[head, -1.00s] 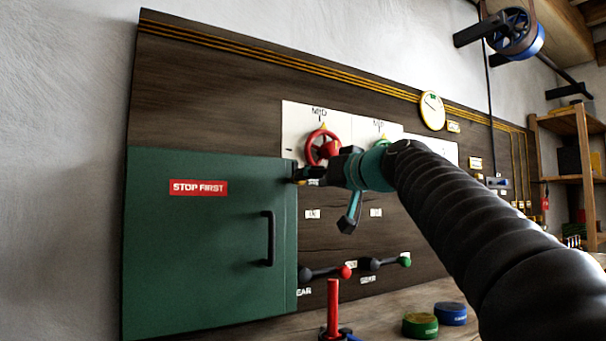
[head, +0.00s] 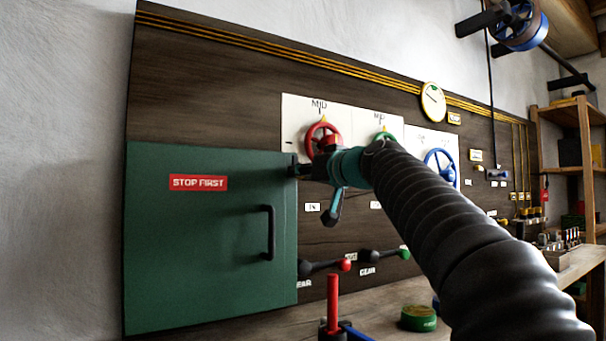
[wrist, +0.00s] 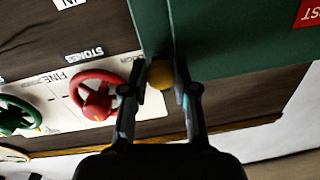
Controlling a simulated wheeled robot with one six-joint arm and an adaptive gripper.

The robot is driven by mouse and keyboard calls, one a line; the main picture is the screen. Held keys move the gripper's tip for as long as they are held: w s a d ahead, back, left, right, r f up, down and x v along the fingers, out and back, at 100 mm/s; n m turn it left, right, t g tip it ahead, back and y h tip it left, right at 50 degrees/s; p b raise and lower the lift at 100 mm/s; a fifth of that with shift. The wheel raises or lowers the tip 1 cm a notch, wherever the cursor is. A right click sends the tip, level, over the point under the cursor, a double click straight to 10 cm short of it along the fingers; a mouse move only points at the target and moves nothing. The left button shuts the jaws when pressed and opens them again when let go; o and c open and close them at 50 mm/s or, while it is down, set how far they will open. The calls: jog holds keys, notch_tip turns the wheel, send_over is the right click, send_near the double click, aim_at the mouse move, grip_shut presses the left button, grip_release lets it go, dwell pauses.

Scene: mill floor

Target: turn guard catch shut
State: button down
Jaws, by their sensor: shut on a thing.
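The green guard door (head: 200,255) with a red STOP FIRST label is closed against the dark board. My gripper (head: 304,167) is at the door's upper right edge in the head view. In the wrist view my gripper (wrist: 160,88) has its two fingers on either side of a round amber knob (wrist: 159,74), which looks like the guard catch, and is shut on it. The knob sits at the seam between the door and the board. The catch's lever and its angle are hidden, and the head view does not show the knob clearly.
A red handwheel (head: 322,133) is close beside my gripper, with a green one (head: 384,136) and a blue one (head: 440,166) further right. Gear levers (head: 325,266) stick out below. A red post (head: 332,300) and green tin (head: 418,318) stand on the bench.

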jog(key=shift+n, duration=0.3)
jog(key=n+h+b, duration=0.1)
jog(key=n+b, duration=0.3)
jog(key=n, duration=1.2)
jog(key=shift+n, duration=0.4)
dwell(0.4)
jog(key=c, duration=0.9)
grip_release()
jog(key=shift+r, duration=0.1)
